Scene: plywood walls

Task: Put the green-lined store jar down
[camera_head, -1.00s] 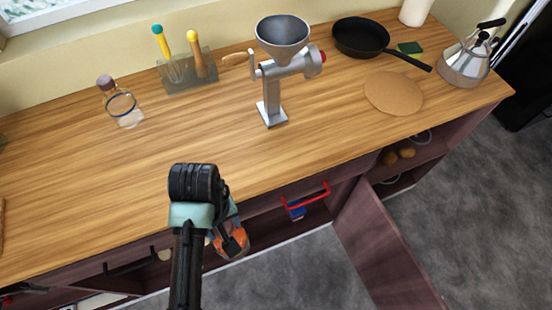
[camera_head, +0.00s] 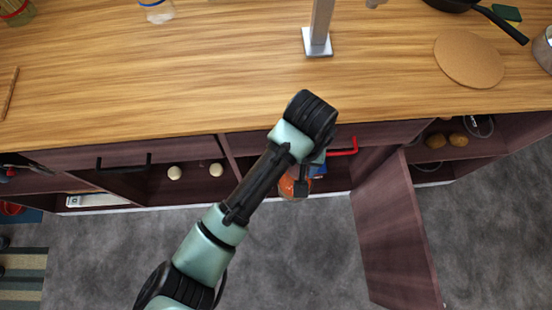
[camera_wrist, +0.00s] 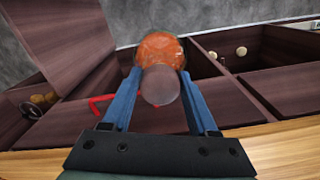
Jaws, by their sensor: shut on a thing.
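The store jar (camera_wrist: 162,50) has orange contents and a grey-brown lid facing the wrist camera. My gripper (camera_wrist: 160,84) is shut on it, with one blue finger on each side of the lid end. In the head view the jar (camera_head: 287,187) shows as an orange patch below my wrist, in front of the cabinet and lower than the counter top.
The wooden counter (camera_head: 190,75) has a wide clear stretch. A metal grinder stand (camera_head: 318,45) and a round cork mat (camera_head: 468,60) stand or lie on it. A cabinet door (camera_head: 395,235) hangs open at the right. A red handle (camera_head: 342,152) is close to my wrist. Potatoes (camera_head: 446,140) lie in the right compartment.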

